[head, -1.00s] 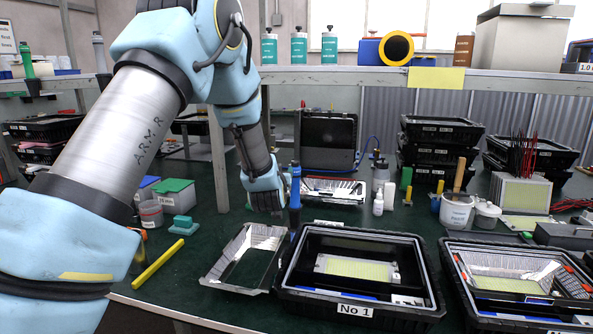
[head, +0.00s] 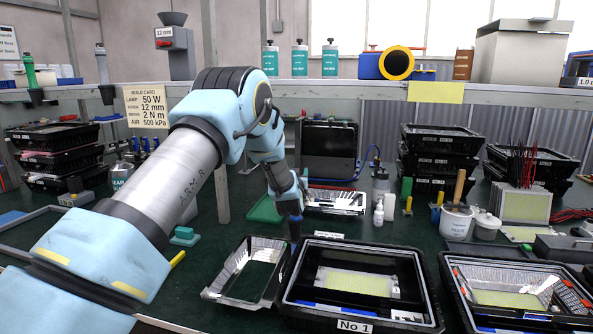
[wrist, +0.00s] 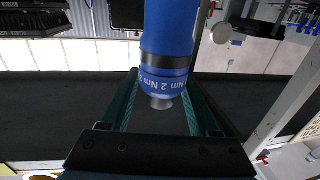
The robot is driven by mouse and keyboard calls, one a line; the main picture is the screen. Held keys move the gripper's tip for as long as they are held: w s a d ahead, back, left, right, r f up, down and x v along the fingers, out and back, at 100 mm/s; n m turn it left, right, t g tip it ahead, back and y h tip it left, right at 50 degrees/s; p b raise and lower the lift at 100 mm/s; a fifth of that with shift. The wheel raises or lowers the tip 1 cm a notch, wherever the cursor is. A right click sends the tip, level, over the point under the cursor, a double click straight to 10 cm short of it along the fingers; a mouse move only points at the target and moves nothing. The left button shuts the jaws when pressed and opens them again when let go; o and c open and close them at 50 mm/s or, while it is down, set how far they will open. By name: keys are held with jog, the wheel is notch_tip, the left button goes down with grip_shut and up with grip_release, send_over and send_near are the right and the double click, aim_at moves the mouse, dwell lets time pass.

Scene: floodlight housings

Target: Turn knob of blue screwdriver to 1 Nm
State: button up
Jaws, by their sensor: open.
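The blue screwdriver (wrist: 167,28) fills the upper middle of the wrist view. Its printed blue band (wrist: 165,82) reads "2 Nm", with a silver end piece below. My gripper (wrist: 163,100) is open, with one green-padded finger on each side of the band and end piece. Gaps seem to show beside the band, and I see no clear contact. In the head view my gripper (head: 295,208) points down behind the No 1 tray, and the screwdriver is mostly hidden there.
The No 1 tray (head: 352,326) and an open metal housing (head: 215,292) stand close in front of my gripper. A build card (head: 151,107) reads 50 W, 12 mm, 2 N m, 500 kPa. Another tray (head: 460,302) is at right.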

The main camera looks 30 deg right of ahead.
jog(key=shift+w, duration=0.1)
jog(key=shift+c, duration=0.3)
grip_shut()
